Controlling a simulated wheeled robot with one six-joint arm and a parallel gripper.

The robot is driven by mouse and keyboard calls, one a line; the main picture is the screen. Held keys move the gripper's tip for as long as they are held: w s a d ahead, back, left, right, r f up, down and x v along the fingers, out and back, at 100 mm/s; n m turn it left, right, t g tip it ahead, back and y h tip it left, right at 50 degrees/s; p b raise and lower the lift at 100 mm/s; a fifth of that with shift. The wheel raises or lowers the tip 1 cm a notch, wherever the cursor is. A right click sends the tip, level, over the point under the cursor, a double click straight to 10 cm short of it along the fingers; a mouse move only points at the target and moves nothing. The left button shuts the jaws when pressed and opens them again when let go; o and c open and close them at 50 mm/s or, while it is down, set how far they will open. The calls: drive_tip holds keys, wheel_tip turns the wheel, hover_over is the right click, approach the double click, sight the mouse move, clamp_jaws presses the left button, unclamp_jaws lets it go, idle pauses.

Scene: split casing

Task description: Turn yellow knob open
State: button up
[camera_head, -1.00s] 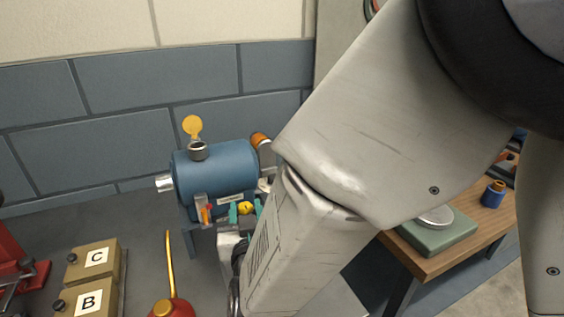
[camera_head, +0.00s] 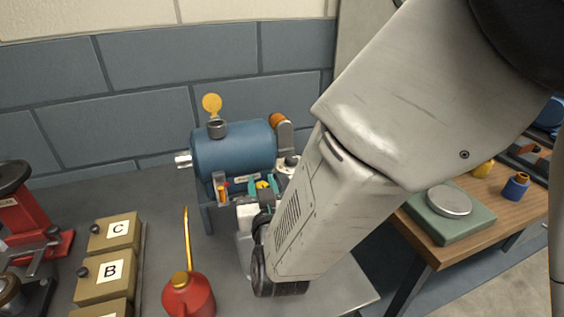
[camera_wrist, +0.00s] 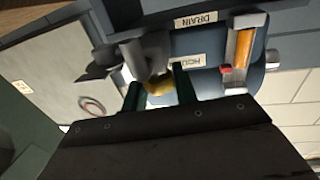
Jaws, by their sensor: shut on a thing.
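The yellow knob (camera_head: 262,185) sits low on the front of a blue cylindrical tank (camera_head: 235,152). It also shows in the wrist view (camera_wrist: 158,86), round and partly hidden. My gripper (camera_wrist: 159,82) has a dark green finger on each side of the knob and is shut on it. In the head view my gripper (camera_head: 263,188) shows as small teal fingertips around the knob, with my arm reaching in from the right. A label reading DRAIN (camera_wrist: 196,19) is above the knob in the wrist view. A second label beside the knob is partly hidden.
A red oil can (camera_head: 188,296), brown boxes marked C (camera_head: 118,230) and B (camera_head: 110,271) stand at the left. A green scale (camera_head: 450,222) is on the wooden table at the right.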

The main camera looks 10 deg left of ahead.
drive_tip(key=shift+n+g+y, duration=2.3)
drive_tip(key=shift+n+y, duration=0.2)
drive_tip(key=shift+y, duration=0.7)
drive_tip(key=o, duration=0.7)
drive_tip(key=shift+c, duration=0.2)
